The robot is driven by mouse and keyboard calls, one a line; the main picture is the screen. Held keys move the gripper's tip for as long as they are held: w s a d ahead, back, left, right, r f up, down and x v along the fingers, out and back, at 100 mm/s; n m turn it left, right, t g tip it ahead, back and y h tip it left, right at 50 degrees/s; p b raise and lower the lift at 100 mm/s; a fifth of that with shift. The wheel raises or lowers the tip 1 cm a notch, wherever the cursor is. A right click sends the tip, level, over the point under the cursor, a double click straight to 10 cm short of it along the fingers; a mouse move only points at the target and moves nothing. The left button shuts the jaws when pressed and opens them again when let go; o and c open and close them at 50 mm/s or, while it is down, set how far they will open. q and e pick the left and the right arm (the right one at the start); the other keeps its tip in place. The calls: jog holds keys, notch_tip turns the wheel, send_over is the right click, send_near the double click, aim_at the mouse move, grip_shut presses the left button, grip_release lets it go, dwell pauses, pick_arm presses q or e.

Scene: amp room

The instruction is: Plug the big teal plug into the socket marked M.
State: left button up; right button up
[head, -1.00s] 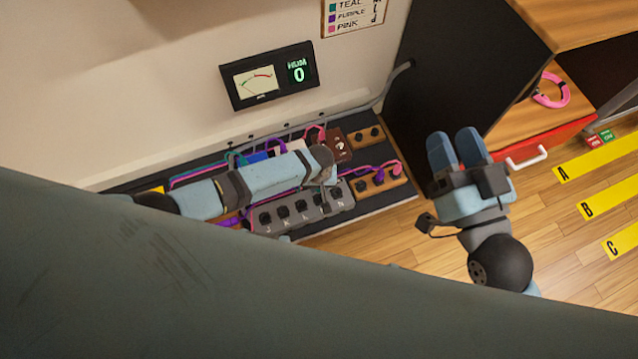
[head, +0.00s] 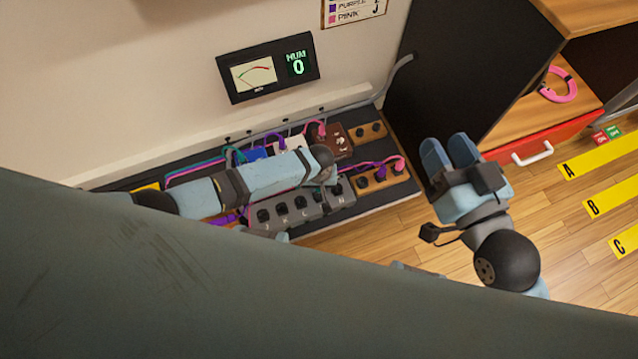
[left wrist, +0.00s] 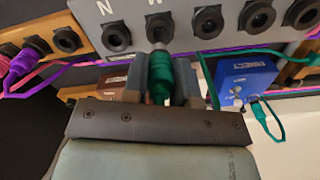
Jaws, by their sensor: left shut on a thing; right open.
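The big teal plug (left wrist: 159,80) is between the two fingers of my left gripper (left wrist: 160,68), which is shut on it. In the left wrist view the plug's front end is right at the socket marked M (left wrist: 160,27) on the grey strip (left wrist: 185,12). I cannot tell whether it is inside the socket or just in front of it. My right gripper (head: 449,147) is open and empty above the floor, right of the board.
A blue pedal (left wrist: 243,80) with a smaller teal plug (left wrist: 258,108) sits close to the held plug. A meter (head: 268,69) reads HUM 0. A dark cabinet (head: 445,70) stands right of the board.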

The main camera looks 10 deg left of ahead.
pick_arm(q)
jog(key=shift+f+b, duration=0.65)
jog(key=shift+f, duration=0.05)
jog(key=shift+f+b, duration=0.25)
jog(key=shift+b, duration=0.1)
jog(key=shift+f+b, duration=0.45)
jog(key=shift+b, duration=0.1)
jog(key=shift+f, duration=0.45)
pick_arm(e)
jog(key=shift+w+d+f+n, duration=0.1)
jog(key=shift+w+f+n, duration=0.2)
jog(key=shift+f, duration=0.25)
jog(key=shift+w+d+f+n, duration=0.15)
jog(key=shift+f+n, duration=0.15)
jog(key=shift+f, duration=0.25)
pick_arm(q)
jog(key=shift+f, duration=0.15)
pick_arm(e)
jog(key=shift+a+f, duration=0.1)
pick_arm(q)
jog(key=o, duration=1)
